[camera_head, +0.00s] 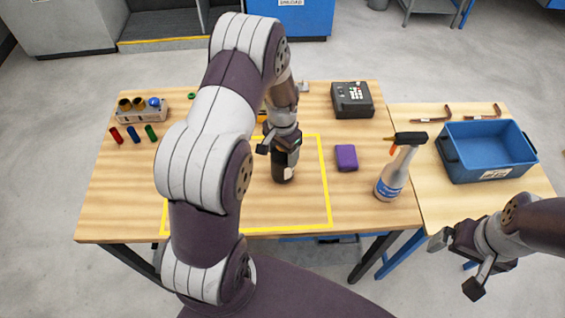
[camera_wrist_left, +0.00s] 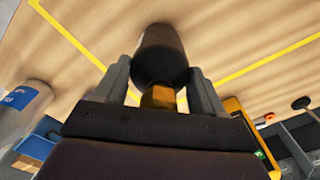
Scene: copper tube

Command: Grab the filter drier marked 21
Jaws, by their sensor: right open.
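A dark filter drier (camera_head: 282,168) stands roughly upright inside the yellow-taped rectangle on the wooden table. In the left wrist view its dark body (camera_wrist_left: 161,55) and brass hex end (camera_wrist_left: 159,97) show. No number on it is readable. My left gripper (camera_head: 280,150) comes down over it from above. Its grey fingers (camera_wrist_left: 161,82) lie on both sides of the dark body, close against it, and look shut on it. Whether it is off the table I cannot tell. My right gripper (camera_head: 458,266) is open and empty, in front of the right table.
A spray bottle (camera_head: 394,172) and a purple block (camera_head: 346,158) stand to the right. Further off are a dark device (camera_head: 352,99), a blue bin (camera_head: 486,150) and copper pipes (camera_head: 433,115). A fitting rack (camera_head: 141,107) and coloured small parts (camera_head: 133,134) lie left. My left arm hides the table's middle-left.

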